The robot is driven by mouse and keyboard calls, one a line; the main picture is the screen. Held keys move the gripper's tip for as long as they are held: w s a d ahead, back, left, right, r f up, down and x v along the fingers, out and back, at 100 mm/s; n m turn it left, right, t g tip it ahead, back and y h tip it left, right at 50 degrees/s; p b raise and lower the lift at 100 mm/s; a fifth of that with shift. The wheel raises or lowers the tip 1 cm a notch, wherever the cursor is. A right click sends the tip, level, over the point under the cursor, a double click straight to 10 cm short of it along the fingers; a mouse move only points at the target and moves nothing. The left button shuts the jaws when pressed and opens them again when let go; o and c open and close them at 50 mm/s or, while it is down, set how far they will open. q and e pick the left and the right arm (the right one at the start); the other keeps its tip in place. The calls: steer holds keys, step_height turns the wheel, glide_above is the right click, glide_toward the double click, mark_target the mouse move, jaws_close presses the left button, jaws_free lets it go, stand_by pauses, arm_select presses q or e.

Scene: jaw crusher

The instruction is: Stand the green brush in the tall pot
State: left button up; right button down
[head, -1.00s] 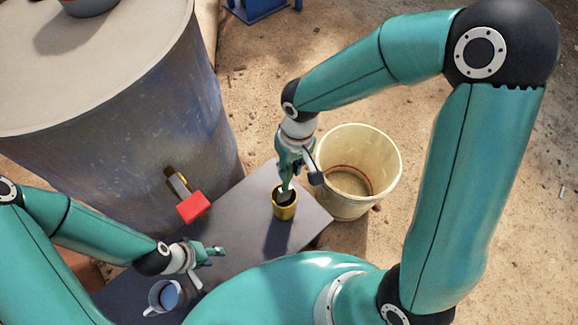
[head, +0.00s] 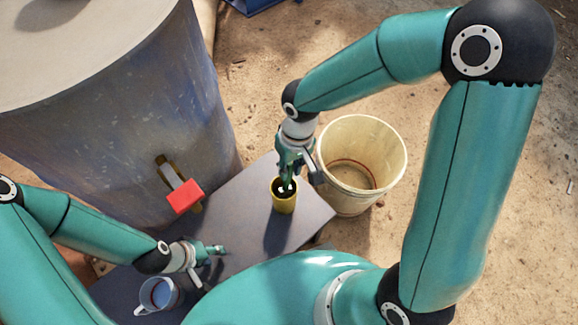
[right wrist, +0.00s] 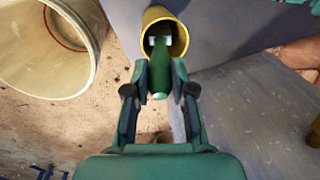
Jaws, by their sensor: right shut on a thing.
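The tall pot (head: 284,203) is yellow and stands upright on the grey table, near its far right end. It also shows in the right wrist view (right wrist: 179,44). My right gripper (head: 290,172) is just above the pot and shut on the green brush (right wrist: 160,72). The brush's pale head is inside the pot's mouth and its green handle lies between my fingers. Whether the brush touches the pot's bottom is hidden. My left gripper (head: 218,250) is low over the table's left part, apart from the pot; its fingers are too small to read.
A mug (head: 160,294) stands at the table's near left. A red block (head: 184,197) with a brass-coloured bracket is at the barrel (head: 120,130) behind the table. A cream bucket (head: 362,165) stands right of the table. The table's middle (head: 238,215) is clear.

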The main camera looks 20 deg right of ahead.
steer(key=c, duration=0.9)
jaws_free()
step_height(320, 180, up, 12)
steer(key=d, duration=0.1)
steer(key=shift+w+d, duration=0.15)
steer(key=shift+w, duration=0.1)
steer(key=shift+f, duration=0.1)
